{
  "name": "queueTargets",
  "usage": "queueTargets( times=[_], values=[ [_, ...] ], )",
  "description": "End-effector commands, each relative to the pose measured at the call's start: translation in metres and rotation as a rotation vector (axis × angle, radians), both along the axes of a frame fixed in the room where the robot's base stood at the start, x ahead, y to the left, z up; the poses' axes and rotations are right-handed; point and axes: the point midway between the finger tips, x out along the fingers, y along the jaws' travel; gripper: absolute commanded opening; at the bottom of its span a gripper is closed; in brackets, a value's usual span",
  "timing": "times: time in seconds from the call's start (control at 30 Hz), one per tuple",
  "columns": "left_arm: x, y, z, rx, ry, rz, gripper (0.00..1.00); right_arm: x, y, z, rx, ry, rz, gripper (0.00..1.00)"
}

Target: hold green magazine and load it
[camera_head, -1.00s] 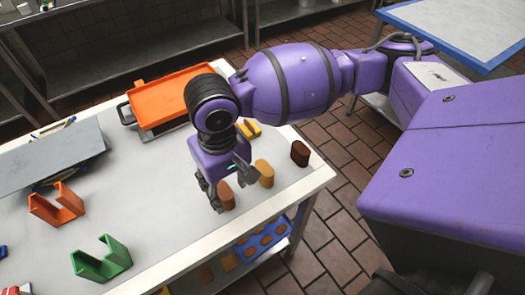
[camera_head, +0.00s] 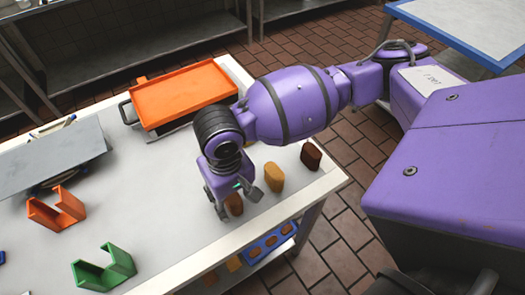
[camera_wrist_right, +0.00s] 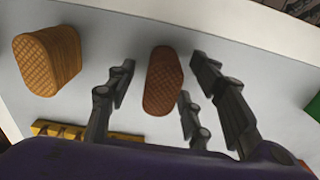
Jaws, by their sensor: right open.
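The green magazine (camera_head: 105,270) is a U-shaped holder standing empty near the table's front edge, lower left in the head view. My right gripper (camera_head: 238,204) is open with its fingers pointing down around a brown stack of wafers (camera_head: 235,205). In the right wrist view the brown stack (camera_wrist_right: 163,82) lies between the open fingers (camera_wrist_right: 160,90), with gaps on both sides. A tan stack (camera_head: 274,178) stands just right of the gripper and also shows in the wrist view (camera_wrist_right: 48,62). A dark brown stack (camera_head: 311,155) stands near the table's right corner. My left gripper is out of view.
An orange magazine (camera_head: 57,209) stands behind the green one. An orange tray (camera_head: 185,93) lies at the back. A grey slanted plate (camera_head: 50,158) is at the left. A blue holder (camera_head: 268,243) sits on a lower shelf. The table between the green magazine and gripper is clear.

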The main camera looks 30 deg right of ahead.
Motion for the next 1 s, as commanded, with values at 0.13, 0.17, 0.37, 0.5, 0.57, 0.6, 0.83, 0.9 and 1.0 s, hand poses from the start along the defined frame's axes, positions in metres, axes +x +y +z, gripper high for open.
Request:
queueTargets(
  times=[0.13,0.17,0.37,0.5,0.57,0.6,0.83,0.9,1.0],
  values=[
    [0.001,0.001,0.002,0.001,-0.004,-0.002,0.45,0.001,0.0,0.001,0.0,-0.002,0.001,0.41],
    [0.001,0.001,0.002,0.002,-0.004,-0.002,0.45,0.001,0.0,0.001,0.0,-0.002,0.001,0.37],
    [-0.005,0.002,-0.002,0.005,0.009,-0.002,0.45,0.001,0.0,0.001,0.0,-0.002,0.001,0.11],
    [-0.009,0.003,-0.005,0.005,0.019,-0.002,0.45,0.001,0.001,0.002,0.0,-0.003,0.002,0.01],
    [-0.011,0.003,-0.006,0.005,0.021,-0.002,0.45,0.001,0.001,0.002,0.0,-0.003,0.002,0.01],
    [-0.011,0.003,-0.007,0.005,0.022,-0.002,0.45,0.001,0.001,0.002,0.0,-0.003,0.002,0.01],
    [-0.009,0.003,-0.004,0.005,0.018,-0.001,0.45,0.002,0.001,0.011,0.0,-0.005,0.002,0.01],
    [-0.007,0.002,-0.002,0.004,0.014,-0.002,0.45,0.002,0.001,0.018,0.001,-0.006,0.002,0.01],
    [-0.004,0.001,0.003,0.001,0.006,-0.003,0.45,0.002,0.001,0.035,0.002,-0.007,0.002,0.01]
  ],
)
